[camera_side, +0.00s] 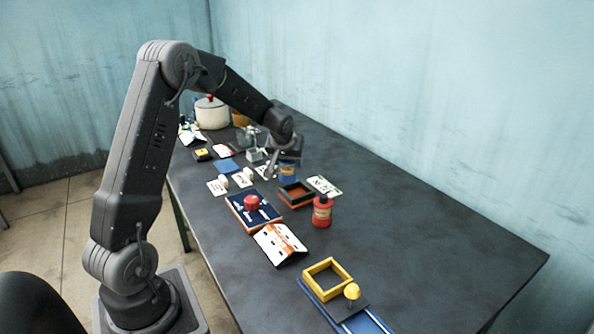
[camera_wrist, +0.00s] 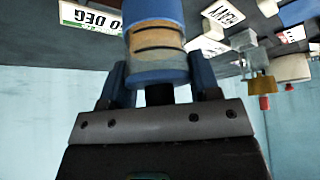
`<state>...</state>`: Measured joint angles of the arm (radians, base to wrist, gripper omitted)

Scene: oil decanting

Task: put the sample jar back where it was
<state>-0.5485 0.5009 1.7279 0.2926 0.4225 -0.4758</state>
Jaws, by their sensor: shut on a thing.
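The sample jar (camera_wrist: 158,48) fills the top middle of the wrist view. The gripper hides the rest there. I cannot tell whether the jar touches the table.
A red bottle (camera_side: 322,211) and an orange-rimmed dark tray (camera_side: 283,198) stand close to my gripper. A white card (camera_side: 324,185) lies beside them. A red knob (camera_side: 251,202) sits on a blue board, and a yellow frame (camera_side: 309,277) is nearer. The table's right side is clear.

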